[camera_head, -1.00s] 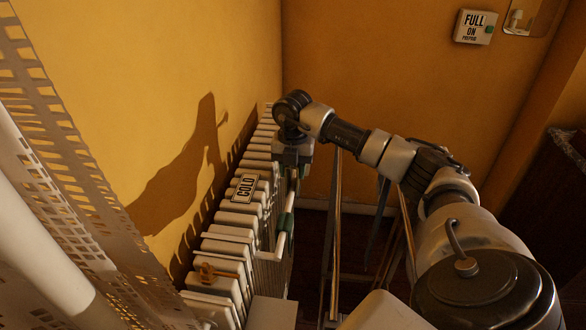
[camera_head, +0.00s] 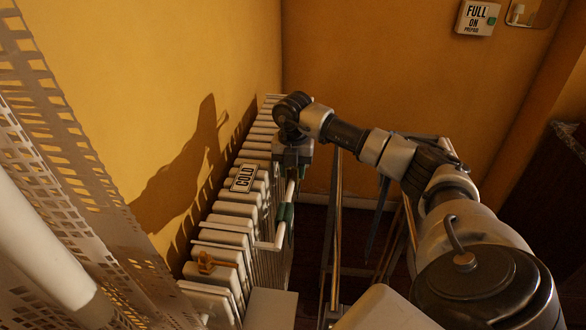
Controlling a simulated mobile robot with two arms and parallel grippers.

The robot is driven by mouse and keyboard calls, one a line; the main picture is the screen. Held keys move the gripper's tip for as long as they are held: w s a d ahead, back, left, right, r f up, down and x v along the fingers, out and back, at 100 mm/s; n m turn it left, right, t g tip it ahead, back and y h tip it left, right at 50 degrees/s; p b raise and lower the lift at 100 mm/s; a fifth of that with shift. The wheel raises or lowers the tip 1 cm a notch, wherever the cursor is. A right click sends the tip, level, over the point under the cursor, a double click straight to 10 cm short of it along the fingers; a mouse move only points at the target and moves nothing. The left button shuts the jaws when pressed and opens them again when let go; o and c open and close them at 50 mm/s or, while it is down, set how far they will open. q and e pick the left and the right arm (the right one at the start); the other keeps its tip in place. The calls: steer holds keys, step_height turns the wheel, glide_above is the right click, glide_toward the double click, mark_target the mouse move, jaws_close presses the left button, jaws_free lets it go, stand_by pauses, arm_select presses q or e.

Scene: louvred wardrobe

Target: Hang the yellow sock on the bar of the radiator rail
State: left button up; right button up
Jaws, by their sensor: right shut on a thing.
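The radiator rail's pale bar (camera_head: 274,243) runs along the right side of the white ribbed radiator (camera_head: 228,228). A green thing (camera_head: 286,212) is on the rail, below the gripper in the picture; I cannot tell whether it is cloth or a fitting. My right gripper (camera_head: 293,160) points down over the rail's far part. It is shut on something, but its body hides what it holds. I cannot make out the yellow sock in this view. My left gripper is not in view.
A COLD sign (camera_head: 243,178) and a small brass-coloured thing (camera_head: 205,262) are on the radiator. A rack with thin rods (camera_head: 337,230) stands close to its right. A perforated pale panel (camera_head: 50,120) is at the left. The yellow wall is close behind the radiator.

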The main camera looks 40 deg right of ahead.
mark_target(293, 174)
steer(key=shift+f+b, duration=0.9)
steer(key=shift+f, duration=0.65)
steer(key=o, duration=1.1)
steer(key=shift+r, duration=0.15)
step_height(293, 174, up, 9)
steer(key=shift+r+b, duration=0.2)
steer(key=shift+b, duration=0.9)
steer(key=shift+r, duration=0.6)
